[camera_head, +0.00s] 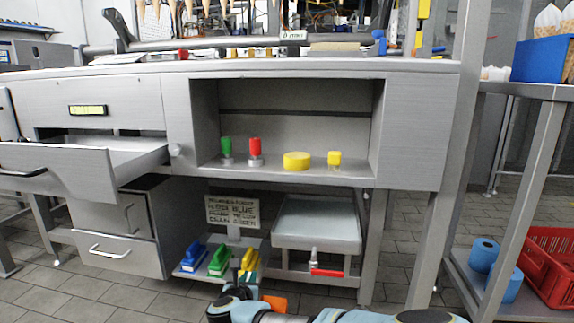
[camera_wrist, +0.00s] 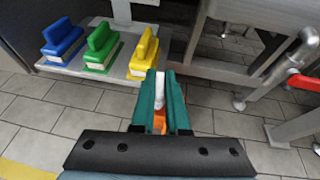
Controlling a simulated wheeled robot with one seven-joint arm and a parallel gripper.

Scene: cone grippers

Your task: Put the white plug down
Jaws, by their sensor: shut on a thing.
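My gripper (camera_wrist: 161,78) shows in the wrist view with its two teal fingers close together. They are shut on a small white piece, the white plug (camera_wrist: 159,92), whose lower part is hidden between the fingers. An orange part (camera_wrist: 160,122) shows behind it between the fingers. The gripper is in the air over the tiled floor, in front of the low shelf with the brushes. In the head view my arm is at the bottom edge, and the plug cannot be made out there.
Blue (camera_head: 193,257), green (camera_head: 220,261) and yellow (camera_head: 249,261) brushes stand on the low shelf. A red-handled valve (camera_head: 327,272) is to their right. An open niche (camera_head: 345,110) above holds green, red and yellow items. An open drawer (camera_head: 60,173) juts out at left.

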